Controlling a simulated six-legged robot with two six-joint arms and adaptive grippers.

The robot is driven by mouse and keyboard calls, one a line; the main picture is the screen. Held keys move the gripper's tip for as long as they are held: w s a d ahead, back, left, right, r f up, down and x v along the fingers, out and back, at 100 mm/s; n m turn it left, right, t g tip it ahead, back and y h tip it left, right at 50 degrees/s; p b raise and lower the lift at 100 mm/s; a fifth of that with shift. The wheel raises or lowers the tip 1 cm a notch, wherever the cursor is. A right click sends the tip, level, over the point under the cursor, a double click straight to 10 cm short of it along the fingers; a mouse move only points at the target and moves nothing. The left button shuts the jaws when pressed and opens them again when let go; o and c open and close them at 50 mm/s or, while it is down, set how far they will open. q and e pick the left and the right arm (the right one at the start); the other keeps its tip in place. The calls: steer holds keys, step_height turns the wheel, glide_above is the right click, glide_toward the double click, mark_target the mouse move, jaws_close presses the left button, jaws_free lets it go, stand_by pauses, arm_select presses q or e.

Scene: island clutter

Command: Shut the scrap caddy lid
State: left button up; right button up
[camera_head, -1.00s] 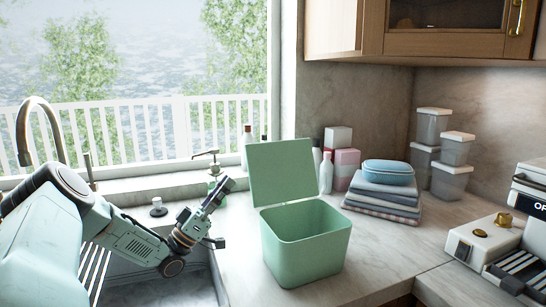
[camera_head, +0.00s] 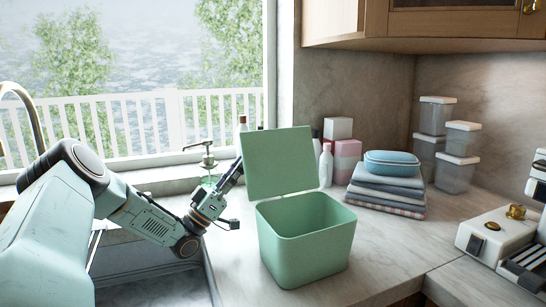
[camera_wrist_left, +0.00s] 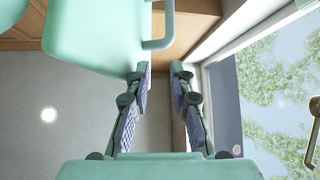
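The scrap caddy (camera_head: 308,245) is a mint-green open bin on the counter, right of the sink. Its lid (camera_head: 281,162) stands raised at the back, tilted slightly backward. My left gripper (camera_head: 238,168) points up and right, with its tips at the lid's left edge. I cannot tell whether they touch it. In the left wrist view, the two fingers (camera_wrist_left: 161,68) are apart with nothing between them. A mint-green panel, which looks like the lid (camera_wrist_left: 95,35), fills the upper left there, close to the fingertips. My right gripper is not in view.
A soap dispenser (camera_head: 207,158) and bottles stand behind my gripper. Folded cloths (camera_head: 386,189) topped by a blue container (camera_head: 392,163) lie right of the caddy. Clear tubs (camera_head: 455,172) stand farther right. The counter in front of the cloths is clear.

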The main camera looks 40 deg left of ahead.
mark_target(272, 148)
arm_select(q)
steer(key=w+b, duration=0.1)
steer(key=w, duration=0.1)
steer(key=w+d+b, duration=0.1)
steer(key=w, duration=0.1)
steer(key=w+d, duration=0.1)
steer(key=w, duration=0.1)
steer(key=shift+w+f+b, duration=0.1)
steer(key=shift+f+b, duration=0.05)
steer(key=shift+b, duration=0.25)
steer(key=x, duration=0.3)
steer(key=shift+w+a+r, duration=0.15)
steer(key=shift+w+r, duration=0.05)
steer(key=shift+w, duration=0.2)
steer(key=shift+w+r, duration=0.25)
steer(key=shift+r, duration=0.3)
steer(key=shift+w, duration=0.25)
steer(key=shift+s, duration=0.1)
jaws_close()
